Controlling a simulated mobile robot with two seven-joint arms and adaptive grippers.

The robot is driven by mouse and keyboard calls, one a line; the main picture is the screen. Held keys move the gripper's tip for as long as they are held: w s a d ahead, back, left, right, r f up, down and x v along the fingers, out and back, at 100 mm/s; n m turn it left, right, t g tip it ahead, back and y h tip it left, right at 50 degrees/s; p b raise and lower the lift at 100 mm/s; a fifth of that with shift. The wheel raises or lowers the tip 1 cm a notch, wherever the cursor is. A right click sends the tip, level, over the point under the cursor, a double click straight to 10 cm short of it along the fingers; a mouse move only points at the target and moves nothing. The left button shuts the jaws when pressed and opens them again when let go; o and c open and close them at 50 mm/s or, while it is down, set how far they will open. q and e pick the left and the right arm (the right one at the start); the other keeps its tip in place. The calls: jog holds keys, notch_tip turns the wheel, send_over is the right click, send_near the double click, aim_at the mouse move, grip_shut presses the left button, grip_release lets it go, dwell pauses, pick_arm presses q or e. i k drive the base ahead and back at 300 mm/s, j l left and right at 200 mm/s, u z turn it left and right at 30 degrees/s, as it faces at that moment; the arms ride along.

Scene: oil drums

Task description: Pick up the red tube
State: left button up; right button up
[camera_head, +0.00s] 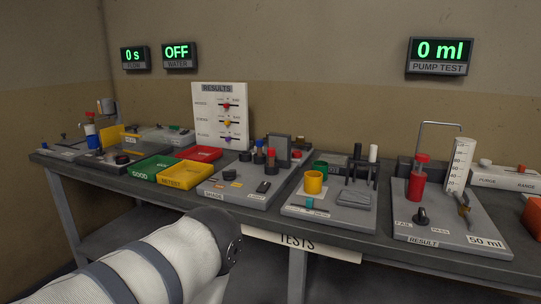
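I cannot tell for sure which item is the red tube. A small dark tube with a red top (271,157) stands upright on the grey middle station, among other small dark tubes. A larger red cylinder (416,184) with a red plunger-like top stands on the right station, beside a white graduated cylinder (459,166). My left arm reaches in from the lower left in front of the table. Its visible end is a dark joint, and no gripper fingers show. My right gripper is not in view.
The long grey table (390,237) is crowded with stations. A yellow cup (313,183) and a tube rack (360,172) stand right of the middle. Green, yellow and red trays (184,175) lie to the left. A white results board (220,115) stands behind.

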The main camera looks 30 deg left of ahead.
aim_at(272, 151)
jog(key=j+z, duration=0.45)
jog(key=j, duration=1.05)
